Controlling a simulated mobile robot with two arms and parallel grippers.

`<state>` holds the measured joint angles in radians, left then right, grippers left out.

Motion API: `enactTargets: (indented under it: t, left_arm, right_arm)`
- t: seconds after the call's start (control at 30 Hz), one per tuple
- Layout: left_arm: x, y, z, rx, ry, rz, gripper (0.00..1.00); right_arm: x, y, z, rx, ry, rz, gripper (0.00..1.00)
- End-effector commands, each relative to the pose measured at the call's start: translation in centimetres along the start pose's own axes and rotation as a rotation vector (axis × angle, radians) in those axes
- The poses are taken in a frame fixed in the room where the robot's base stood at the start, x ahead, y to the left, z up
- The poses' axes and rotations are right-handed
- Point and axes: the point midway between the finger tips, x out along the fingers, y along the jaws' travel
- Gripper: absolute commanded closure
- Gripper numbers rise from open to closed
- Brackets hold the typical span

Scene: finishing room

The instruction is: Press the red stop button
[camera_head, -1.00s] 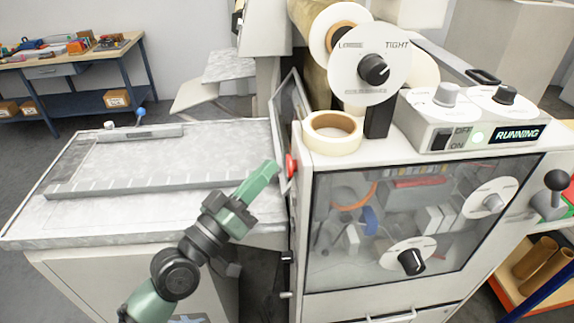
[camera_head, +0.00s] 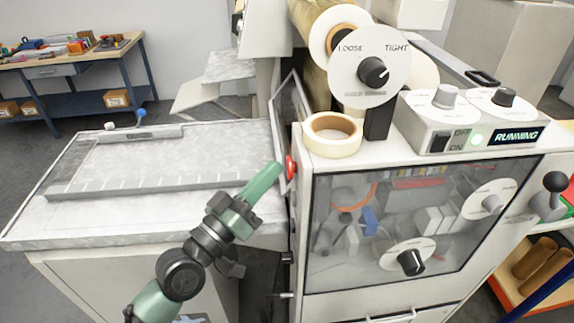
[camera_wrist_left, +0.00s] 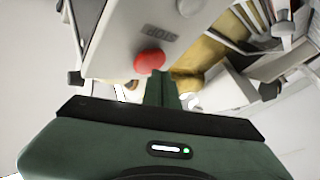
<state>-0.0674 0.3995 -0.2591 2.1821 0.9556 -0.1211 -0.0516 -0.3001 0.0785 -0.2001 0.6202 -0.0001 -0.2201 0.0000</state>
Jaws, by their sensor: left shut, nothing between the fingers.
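The red stop button (camera_head: 290,168) sits on the left side face of the white machine, near its front top corner. In the left wrist view the red button (camera_wrist_left: 149,62) shows beside the word STOP on a pale panel. My left gripper (camera_head: 277,169) is shut and empty, its green fingertips close to the button's left side. In the left wrist view the shut fingers (camera_wrist_left: 161,78) point toward the panel just below and right of the button. I cannot tell whether they touch it. My right gripper is not in view.
The white machine (camera_head: 310,270) has a lit RUNNING display (camera_head: 516,135), knobs and a clear front window. A tape roll (camera_head: 332,135) lies on its top. A grey feed table (camera_head: 150,215) extends left under my arm. A workbench (camera_head: 80,60) stands behind left.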

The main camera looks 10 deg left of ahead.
Motion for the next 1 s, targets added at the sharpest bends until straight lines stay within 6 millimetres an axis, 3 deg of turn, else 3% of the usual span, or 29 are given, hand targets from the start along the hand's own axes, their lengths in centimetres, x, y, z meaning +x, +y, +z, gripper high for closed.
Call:
enactTargets:
  t: [1.0]
  left_arm:
    - [0.59,0.44,0.37,0.000,0.001,0.001,1.00]
  right_arm:
    - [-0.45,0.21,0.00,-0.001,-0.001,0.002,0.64]
